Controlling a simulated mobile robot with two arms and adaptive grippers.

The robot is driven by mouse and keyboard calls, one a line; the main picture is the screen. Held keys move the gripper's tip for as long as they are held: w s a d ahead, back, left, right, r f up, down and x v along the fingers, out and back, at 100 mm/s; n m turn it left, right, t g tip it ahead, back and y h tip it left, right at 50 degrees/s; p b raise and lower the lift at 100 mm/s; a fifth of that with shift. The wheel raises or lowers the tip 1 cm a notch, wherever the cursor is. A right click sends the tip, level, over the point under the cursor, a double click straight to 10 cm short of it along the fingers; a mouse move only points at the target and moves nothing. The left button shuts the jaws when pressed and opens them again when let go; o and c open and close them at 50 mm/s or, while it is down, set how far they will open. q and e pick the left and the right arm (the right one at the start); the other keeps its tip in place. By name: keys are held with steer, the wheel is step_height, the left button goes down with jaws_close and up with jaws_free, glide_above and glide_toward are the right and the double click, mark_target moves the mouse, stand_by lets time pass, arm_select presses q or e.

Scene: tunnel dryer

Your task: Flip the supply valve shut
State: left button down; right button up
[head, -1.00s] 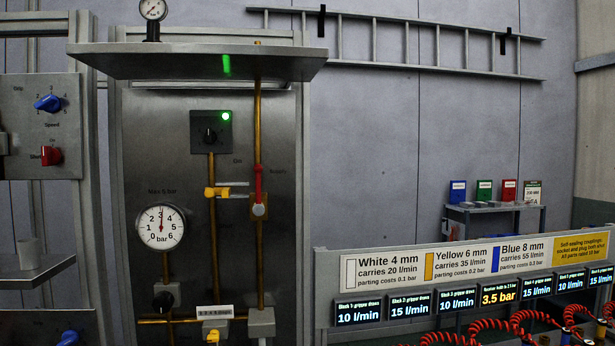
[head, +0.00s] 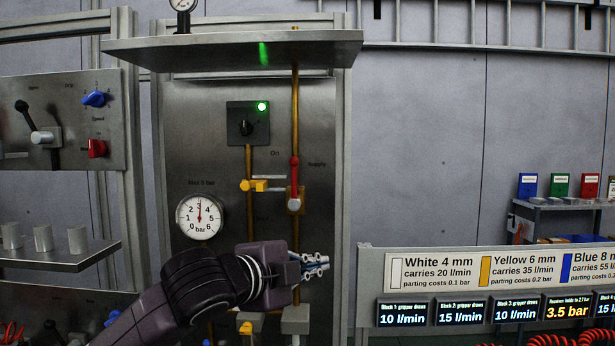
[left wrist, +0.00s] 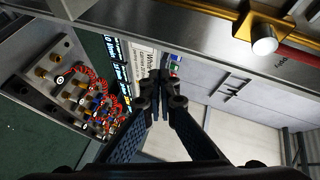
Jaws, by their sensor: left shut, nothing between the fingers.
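The supply valve has a red lever (head: 294,176) standing upright along the right-hand brass pipe, beside the word Supply. Its pale round hub (head: 294,204) is at the lever's lower end. In the left wrist view the hub (left wrist: 264,45) shows at the upper right, with part of the red lever (left wrist: 300,56) to its right. My left gripper (head: 322,265) is shut and empty, below and slightly right of the valve, apart from it. Its fingertips (left wrist: 160,82) meet in the middle of the left wrist view. My right gripper is not in view.
A metal shelf (head: 230,49) juts out above the valve panel. A yellow valve (head: 254,185) sits just left of the supply valve. A gauge (head: 200,217) reads about 3 bar. The signboard (head: 378,262) with displays stands to the right.

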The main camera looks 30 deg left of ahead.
mark_target(296, 177)
arm_select(q)
steer(key=s+r+m+t, duration=0.1)
steer(key=s+r, duration=0.2)
steer(key=r, duration=0.4)
steer(key=s+a+r+m+t, duration=0.1)
steer(key=s+r, duration=0.3)
steer(key=r, duration=0.4)
steer(key=shift+a+r+m+t+y, duration=0.2)
steer(key=shift+r+m+t+y, duration=0.1)
steer(key=shift+m, duration=0.2)
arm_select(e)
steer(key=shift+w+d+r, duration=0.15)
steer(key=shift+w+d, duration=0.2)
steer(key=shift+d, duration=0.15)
arm_select(q)
steer(key=w+p, duration=0.5)
steer(key=w, duration=0.5)
steer(key=a, duration=0.1)
steer(key=s+a, duration=0.1)
steer(key=a, duration=0.2)
steer(key=shift+s+b, duration=0.25)
steer(key=shift+b, duration=0.1)
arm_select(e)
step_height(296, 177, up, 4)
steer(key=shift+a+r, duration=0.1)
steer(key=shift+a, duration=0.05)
